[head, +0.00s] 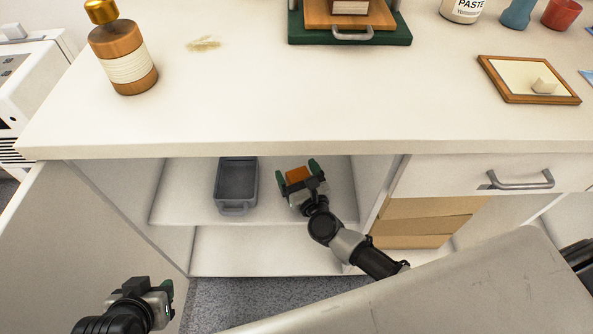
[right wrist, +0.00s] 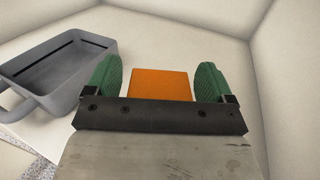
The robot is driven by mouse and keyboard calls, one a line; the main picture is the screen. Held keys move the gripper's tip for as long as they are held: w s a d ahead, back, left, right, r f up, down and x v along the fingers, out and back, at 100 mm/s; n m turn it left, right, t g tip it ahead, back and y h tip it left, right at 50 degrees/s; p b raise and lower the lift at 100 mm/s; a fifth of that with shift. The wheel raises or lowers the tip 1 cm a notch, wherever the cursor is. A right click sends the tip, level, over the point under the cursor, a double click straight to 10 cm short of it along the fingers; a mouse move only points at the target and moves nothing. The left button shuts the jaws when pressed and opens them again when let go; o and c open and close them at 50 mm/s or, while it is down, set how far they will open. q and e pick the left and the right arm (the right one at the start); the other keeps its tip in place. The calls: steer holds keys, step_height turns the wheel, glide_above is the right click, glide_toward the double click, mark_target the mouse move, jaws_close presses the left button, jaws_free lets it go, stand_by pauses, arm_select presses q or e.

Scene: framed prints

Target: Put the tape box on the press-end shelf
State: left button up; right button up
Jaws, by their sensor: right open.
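An orange box (head: 298,174), which I take to be the tape box, is on the upper shelf (head: 180,200) of the open cabinet under the counter. In the right wrist view the orange box (right wrist: 160,86) lies between the two green fingers. My right gripper (head: 297,173) is open around it, with a finger on each side; its lower part is hidden by the gripper. My left gripper (head: 152,290) is at the lower left in front of the cabinet, away from the box, and its jaw gap is not clear.
A grey bin (head: 237,185) stands on the same shelf, left of the orange box; it also shows in the right wrist view (right wrist: 62,70). The lower shelf (head: 260,250) looks empty. A bottle (head: 123,60), green press (head: 350,35) and framed print (head: 520,78) are on the counter.

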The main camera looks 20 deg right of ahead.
steer(key=s+d, duration=0.1)
steer(key=s, duration=1)
steer(key=s+a+r+n+g+y, duration=0.2)
steer(key=a+r+n+g+y, duration=0.15)
steer(key=n, duration=0.85)
steer(key=s+a+r+n+g+y, duration=0.2)
steer(key=s+a+n+g+y, duration=0.15)
steer(key=n, duration=0.85)
steer(key=s+d+n+g+h, duration=0.2)
steer(key=d+n+h, duration=0.2)
steer(key=d+n, duration=0.1)
steer(key=s+d+n+g+h, duration=0.2)
steer(key=s+d+n+h, duration=0.1)
steer(key=d+n, duration=0.3)
steer(key=shift+s+f+n+h, duration=0.25)
steer(key=shift+n+h, duration=0.15)
steer(key=shift+n, duration=0.5)
steer(key=shift+a, duration=0.1)
steer(key=shift+c, duration=0.5)
